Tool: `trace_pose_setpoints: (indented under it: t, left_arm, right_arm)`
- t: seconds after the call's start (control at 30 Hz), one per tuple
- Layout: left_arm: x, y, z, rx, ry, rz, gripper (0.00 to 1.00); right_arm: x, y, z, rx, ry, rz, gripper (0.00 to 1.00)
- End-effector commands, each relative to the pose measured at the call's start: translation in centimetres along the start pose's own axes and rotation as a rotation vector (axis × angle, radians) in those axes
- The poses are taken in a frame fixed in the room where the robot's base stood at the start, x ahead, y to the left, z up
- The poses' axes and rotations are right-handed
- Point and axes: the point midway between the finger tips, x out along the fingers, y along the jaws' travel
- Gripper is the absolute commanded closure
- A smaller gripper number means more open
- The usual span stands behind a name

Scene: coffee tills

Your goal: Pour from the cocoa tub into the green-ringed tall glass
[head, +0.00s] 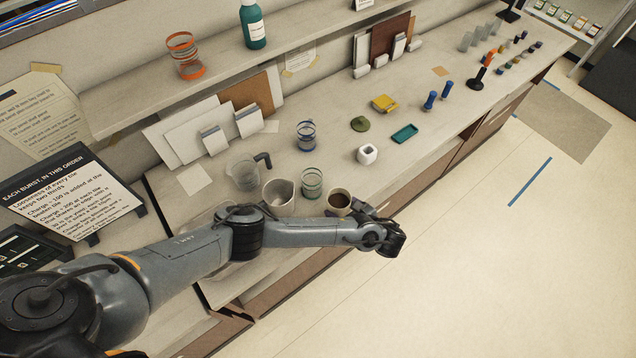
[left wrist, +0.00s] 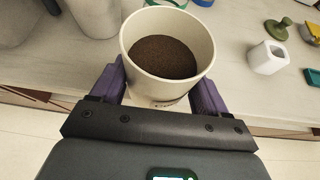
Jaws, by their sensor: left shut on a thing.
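The cocoa tub (head: 338,201) is a cream, round, open tub with dark brown powder inside. It looks upright near the counter's front edge. In the left wrist view the tub (left wrist: 133,62) sits between the purple fingers of my left gripper (left wrist: 158,92), which is shut on it. In the head view my left gripper (head: 362,222) reaches the tub from the front right. I cannot tell whether the tub touches the counter. The green-ringed tall glass (head: 312,183) stands upright just left of and behind the tub, and looks empty. My right gripper is not in view.
A pale open pot (head: 278,193) and a clear jug (head: 243,172) stand left of the glass. A blue-ringed glass (head: 306,136) stands behind. A white cup (head: 367,154), a green knobbed lid (head: 360,124) and a teal tray (head: 404,133) lie to the right. Counter space between them is bare.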

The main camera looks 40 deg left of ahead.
Motion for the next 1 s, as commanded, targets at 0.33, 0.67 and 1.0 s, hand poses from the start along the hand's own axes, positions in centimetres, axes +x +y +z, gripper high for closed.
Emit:
trace_pose_setpoints:
  t: [0.33,0.67,1.0]
  left_arm:
    - [0.6,0.1,1.8,-0.008,0.139,0.013,0.62]
    - [1.2,0.2,3.9,-0.013,0.384,0.008,0.62]
    - [2.2,0.1,5.2,-0.011,0.561,0.001,0.62]
  right_arm:
    - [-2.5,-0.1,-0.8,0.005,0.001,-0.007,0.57]
    - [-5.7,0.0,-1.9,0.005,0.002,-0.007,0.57]
    - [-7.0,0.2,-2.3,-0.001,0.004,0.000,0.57]
